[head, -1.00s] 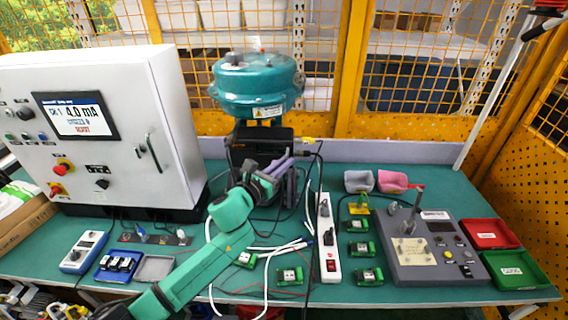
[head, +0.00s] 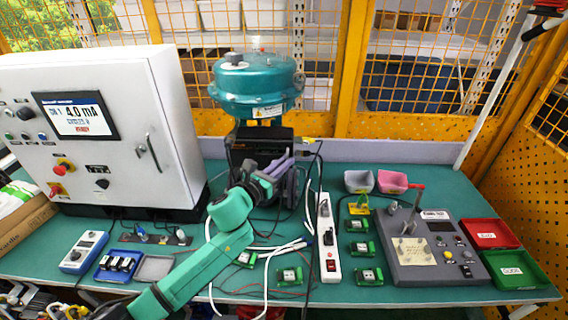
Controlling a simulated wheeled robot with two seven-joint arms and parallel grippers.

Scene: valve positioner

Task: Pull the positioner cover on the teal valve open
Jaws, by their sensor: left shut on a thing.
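The teal valve (head: 255,82) stands upright at the back middle of the table. Its black positioner (head: 262,140) sits below the teal actuator. My left arm comes in from the lower left, and my left gripper (head: 280,170) is at the front of the positioner. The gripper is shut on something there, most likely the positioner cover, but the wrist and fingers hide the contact. I cannot tell how far the cover is open. My right gripper is not in view.
A white control cabinet (head: 170,110) stands on the left, close to my left arm. A white power strip (head: 327,240) and loose cables lie right of the arm. A grey test box (head: 430,262) and red (head: 492,234) and green (head: 512,268) bins are at the right.

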